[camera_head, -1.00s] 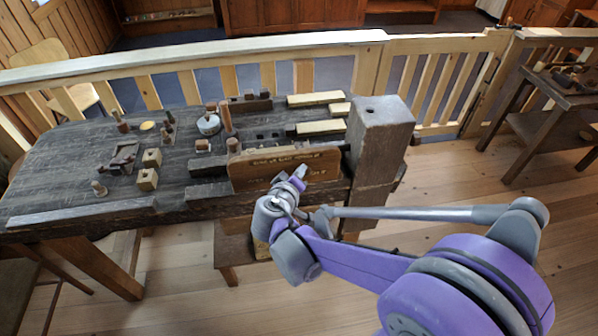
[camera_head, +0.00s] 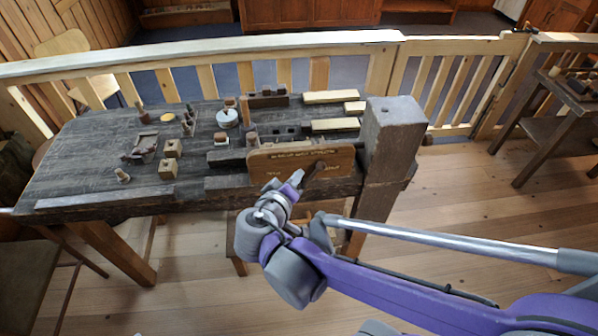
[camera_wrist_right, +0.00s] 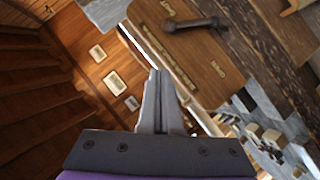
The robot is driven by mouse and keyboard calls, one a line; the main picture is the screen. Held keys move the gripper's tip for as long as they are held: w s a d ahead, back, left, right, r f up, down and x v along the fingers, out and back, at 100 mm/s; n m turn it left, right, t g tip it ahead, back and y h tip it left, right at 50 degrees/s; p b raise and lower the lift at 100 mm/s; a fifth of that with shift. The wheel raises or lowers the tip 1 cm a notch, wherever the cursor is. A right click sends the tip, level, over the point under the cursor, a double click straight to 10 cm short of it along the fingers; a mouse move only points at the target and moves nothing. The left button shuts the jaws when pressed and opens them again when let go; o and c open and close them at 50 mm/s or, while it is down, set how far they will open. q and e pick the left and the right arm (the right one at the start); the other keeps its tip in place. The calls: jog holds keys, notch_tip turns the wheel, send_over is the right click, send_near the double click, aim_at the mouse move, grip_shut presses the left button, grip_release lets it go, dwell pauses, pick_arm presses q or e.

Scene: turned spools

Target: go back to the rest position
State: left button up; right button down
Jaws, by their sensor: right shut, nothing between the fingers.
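My right gripper (camera_head: 294,182) is in front of the workbench's near edge, low beside a brown lettered board (camera_head: 278,158). In the right wrist view, its two grey fingers (camera_wrist_right: 159,76) are together with nothing between them. The lettered board also shows in that view (camera_wrist_right: 205,68), apart from the fingertips, with a dark handle (camera_wrist_right: 195,24) on it. In the head view this handle (camera_head: 314,170) is just right of the gripper. My left gripper is not in view.
The dark workbench (camera_head: 85,150) holds several small wooden blocks, spools and a white round pot (camera_head: 227,118). A thick wooden post (camera_head: 390,135) stands at its right end. A wooden railing (camera_head: 200,55) runs behind. The floor (camera_head: 480,200) at right is open.

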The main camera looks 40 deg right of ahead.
jog(key=shift+d, duration=0.1)
dwell(0.4)
jog(key=s+a+f+y, duration=0.4)
jog(key=a+y, duration=0.1)
jog(key=a, duration=0.1)
jog(key=s+a+f+n+g+y, duration=0.1)
jog(key=s+a+f+y, duration=0.2)
jog(key=a+y, duration=0.3)
jog(key=shift+s+a+f, duration=0.35)
jog(key=shift+f, duration=0.25)
jog(key=shift+d, duration=0.15)
